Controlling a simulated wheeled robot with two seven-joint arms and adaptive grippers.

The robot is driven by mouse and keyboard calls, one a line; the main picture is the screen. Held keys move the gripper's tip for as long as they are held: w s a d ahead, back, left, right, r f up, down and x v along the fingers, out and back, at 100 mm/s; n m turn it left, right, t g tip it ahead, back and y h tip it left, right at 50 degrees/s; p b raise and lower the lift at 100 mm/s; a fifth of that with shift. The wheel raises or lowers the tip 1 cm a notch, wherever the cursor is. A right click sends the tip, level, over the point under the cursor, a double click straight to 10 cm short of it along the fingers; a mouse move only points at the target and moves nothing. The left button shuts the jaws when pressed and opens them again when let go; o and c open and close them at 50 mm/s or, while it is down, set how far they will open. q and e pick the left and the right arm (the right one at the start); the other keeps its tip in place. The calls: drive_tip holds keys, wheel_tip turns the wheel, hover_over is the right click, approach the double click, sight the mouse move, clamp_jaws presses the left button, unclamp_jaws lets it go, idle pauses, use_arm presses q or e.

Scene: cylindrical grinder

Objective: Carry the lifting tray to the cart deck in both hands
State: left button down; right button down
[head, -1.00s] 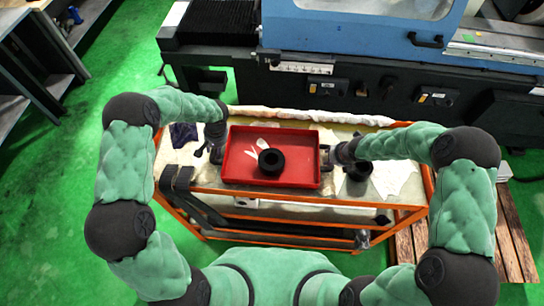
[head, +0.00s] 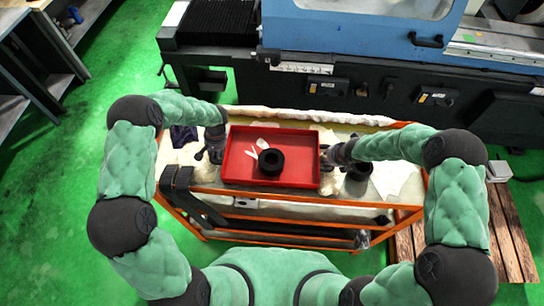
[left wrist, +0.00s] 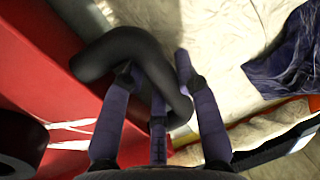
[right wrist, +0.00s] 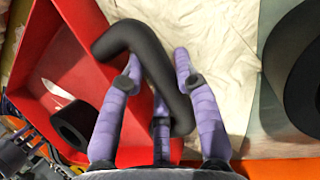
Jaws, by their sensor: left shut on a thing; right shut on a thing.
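The red lifting tray (head: 312,176) is level over the pale deck of the orange-framed cart (head: 205,190). I cannot tell whether it touches the deck. A thick black ring (head: 271,162) and small white pieces (head: 262,143) lie in it. My left gripper (head: 214,152) is at the tray's left side, shut on a black bent handle (left wrist: 110,48). My right gripper (head: 330,157) is at the right side, shut on the matching black handle (right wrist: 125,35). The fingers straddle the handles in both wrist views.
A dark round part (head: 358,171) stands on the deck right of the tray, close to my right gripper. Dark blue cloth (head: 183,137) lies at the left. The blue and black grinder (head: 350,75) stands behind. A wooden pallet (head: 510,230) is at the right.

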use_arm(q)
drive_tip(key=shift+w+r, duration=0.1)
drive_tip(key=shift+w, duration=0.05)
use_arm(e)
drive_tip(key=shift+w+r, duration=0.1)
drive_tip(key=shift+w, duration=0.05)
use_arm(q)
drive_tip(key=shift+r, duration=0.15)
use_arm(e)
drive_tip(key=shift+r, duration=0.15)
